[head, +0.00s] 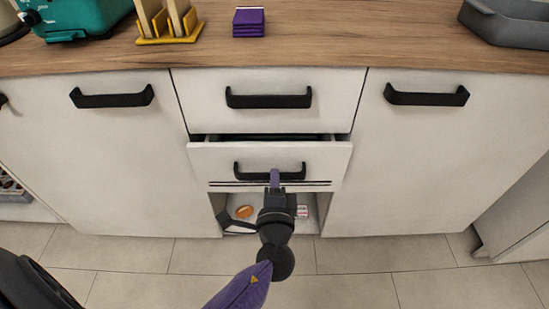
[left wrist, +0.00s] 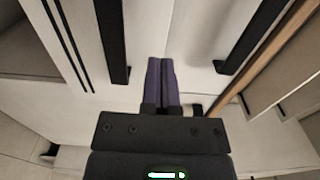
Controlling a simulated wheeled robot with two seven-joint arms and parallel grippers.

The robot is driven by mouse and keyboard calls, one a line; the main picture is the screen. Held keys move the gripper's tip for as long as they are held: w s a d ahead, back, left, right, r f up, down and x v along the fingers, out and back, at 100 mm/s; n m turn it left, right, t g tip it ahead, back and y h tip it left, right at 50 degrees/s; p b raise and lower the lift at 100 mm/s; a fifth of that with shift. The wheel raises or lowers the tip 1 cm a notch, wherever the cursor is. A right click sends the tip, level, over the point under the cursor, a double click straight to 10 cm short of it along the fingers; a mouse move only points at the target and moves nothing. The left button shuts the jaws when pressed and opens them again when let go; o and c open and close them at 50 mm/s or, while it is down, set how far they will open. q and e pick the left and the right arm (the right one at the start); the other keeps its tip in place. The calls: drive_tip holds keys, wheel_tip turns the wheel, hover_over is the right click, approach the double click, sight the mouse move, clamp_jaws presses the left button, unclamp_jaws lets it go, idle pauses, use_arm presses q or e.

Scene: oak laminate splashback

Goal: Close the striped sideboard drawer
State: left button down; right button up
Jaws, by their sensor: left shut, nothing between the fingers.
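The striped drawer (head: 321,163) is white, with thin dark stripes near its lower edge and a black bar handle. It stands partly out of the sideboard, with a dark opening visible above its front. In the left wrist view, its handle (left wrist: 112,42) and stripes (left wrist: 68,45) show at the left. My left gripper (head: 275,177) is in front of the drawer at handle height, with its purple fingers together and empty. In the left wrist view its fingertips (left wrist: 161,64) point at the white front, beside the handle; I cannot tell whether they touch. My right gripper is not in view.
An upper drawer (head: 269,97) above looks shut. White doors (head: 110,155) flank both sides. Below is an open shelf with an orange round item (head: 244,212). The wooden top (head: 330,45) holds a teal appliance (head: 82,17), purple stack (head: 249,22) and grey tray (head: 507,25). The tiled floor in front is clear.

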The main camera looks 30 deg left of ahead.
sight(274, 148)
use_arm(q)
drive_tip(key=b+x, duration=0.1)
drive_tip(key=x, duration=0.4)
drive_tip(key=shift+w+f, duration=0.1)
drive_tip(key=shift+w, duration=0.15)
drive_tip(key=shift+w+a, duration=0.15)
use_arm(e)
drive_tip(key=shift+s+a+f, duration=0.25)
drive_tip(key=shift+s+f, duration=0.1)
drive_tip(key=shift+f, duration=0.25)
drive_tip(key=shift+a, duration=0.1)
use_arm(q)
drive_tip(key=shift+w, duration=0.1)
drive_tip(key=b+x, duration=0.2)
drive_tip(key=x, duration=0.2)
drive_tip(key=shift+f, duration=0.15)
drive_tip(key=shift+w+a+r, duration=0.2)
drive_tip(key=shift+r, duration=0.35)
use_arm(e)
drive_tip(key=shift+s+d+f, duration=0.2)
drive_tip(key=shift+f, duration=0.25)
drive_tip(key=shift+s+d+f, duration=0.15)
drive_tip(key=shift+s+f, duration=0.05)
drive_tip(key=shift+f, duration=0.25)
